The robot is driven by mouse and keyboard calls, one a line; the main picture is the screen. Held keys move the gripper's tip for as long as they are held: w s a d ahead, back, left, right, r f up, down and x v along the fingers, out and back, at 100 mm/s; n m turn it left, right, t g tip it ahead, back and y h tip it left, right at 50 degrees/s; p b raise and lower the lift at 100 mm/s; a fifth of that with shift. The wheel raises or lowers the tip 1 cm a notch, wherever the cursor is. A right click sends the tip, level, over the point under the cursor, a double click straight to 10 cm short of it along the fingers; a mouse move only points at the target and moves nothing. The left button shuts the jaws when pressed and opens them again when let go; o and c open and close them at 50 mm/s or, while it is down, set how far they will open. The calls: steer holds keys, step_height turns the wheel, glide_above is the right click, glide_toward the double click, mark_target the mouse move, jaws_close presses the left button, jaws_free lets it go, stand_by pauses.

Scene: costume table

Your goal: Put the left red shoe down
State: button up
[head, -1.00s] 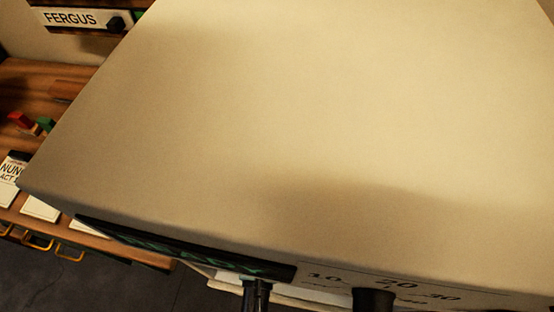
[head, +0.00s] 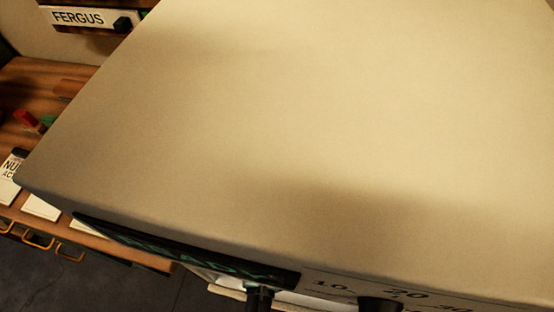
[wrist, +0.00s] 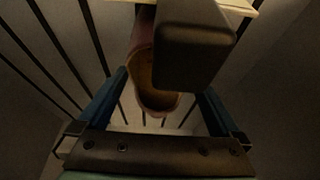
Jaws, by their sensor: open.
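In the wrist view a dark reddish shoe (wrist: 145,92) shows with its brownish inside facing me, above dark bars. It lies between and just beyond the fingertips of my gripper (wrist: 163,84). A dark blunt block (wrist: 195,45) covers the shoe's right side. I cannot tell from here whether this is the left shoe or whether it rests fully on the bars. The head view shows neither shoe nor gripper.
A large cream casing (head: 300,120) fills the head view, with a dark display (head: 190,252) and a numbered dial panel on its front. At left stand a wooden desk (head: 45,90) with small items and a FERGUS sign (head: 80,18). Dark bars (wrist: 98,40) run below my gripper.

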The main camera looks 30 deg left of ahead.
steer(key=p+v, duration=0.3)
steer(key=v, duration=0.9)
steer(key=shift+r, duration=0.15)
